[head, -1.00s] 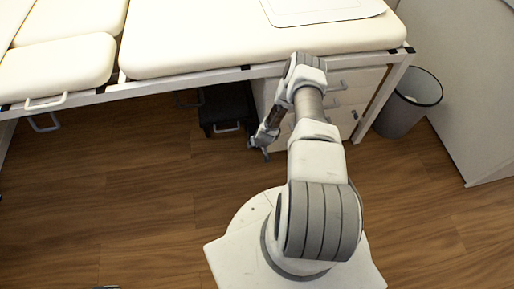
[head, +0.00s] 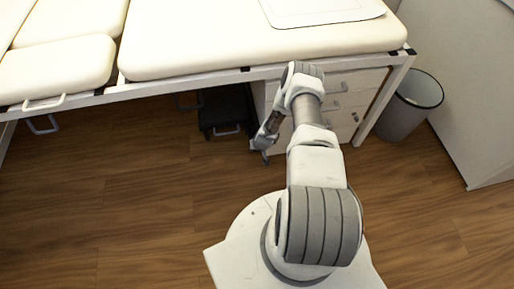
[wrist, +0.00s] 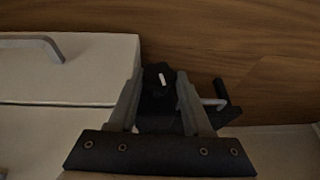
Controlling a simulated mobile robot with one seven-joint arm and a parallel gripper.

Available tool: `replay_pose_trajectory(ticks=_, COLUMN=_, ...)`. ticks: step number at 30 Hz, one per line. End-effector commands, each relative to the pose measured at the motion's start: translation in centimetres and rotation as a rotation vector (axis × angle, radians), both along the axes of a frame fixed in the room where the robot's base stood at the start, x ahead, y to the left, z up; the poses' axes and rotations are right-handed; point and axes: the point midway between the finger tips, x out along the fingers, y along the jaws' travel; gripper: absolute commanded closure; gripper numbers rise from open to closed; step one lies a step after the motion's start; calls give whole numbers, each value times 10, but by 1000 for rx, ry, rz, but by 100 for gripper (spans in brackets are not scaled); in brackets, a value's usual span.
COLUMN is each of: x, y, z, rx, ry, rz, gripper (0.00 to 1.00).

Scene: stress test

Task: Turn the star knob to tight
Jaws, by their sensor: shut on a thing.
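The star knob (wrist: 157,84) is a small black knob with a white mark on its face, in the wrist view at the upper middle. The white mark stands close to upright there, tilted slightly. My gripper (wrist: 159,75) has its two grey fingers on either side of the knob and is shut on it. In the head view my gripper (head: 262,146) is low beside the white drawer unit, under the bed's front edge. The knob cannot be made out there. No label for tight is readable.
A padded cream bed (head: 250,38) on a white frame spans above. The white drawer unit (head: 354,95) stands below it, and a dark step-like object (head: 222,108) is left of my gripper. A grey bin (head: 409,105) stands at the right. The wooden floor (head: 130,190) at left is mostly clear.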

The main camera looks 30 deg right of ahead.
Motion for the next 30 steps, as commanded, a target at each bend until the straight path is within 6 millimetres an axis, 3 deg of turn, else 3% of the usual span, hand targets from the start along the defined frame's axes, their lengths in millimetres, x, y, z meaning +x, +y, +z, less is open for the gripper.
replay_pose_trajectory(ticks=21, x=-3, y=-1, z=-3, rx=237, ry=-63, rz=-4, gripper=100)
replay_pose_trajectory(ticks=30, x=-3, y=-2, z=-2, rx=260, ry=-70, rz=1, gripper=100)
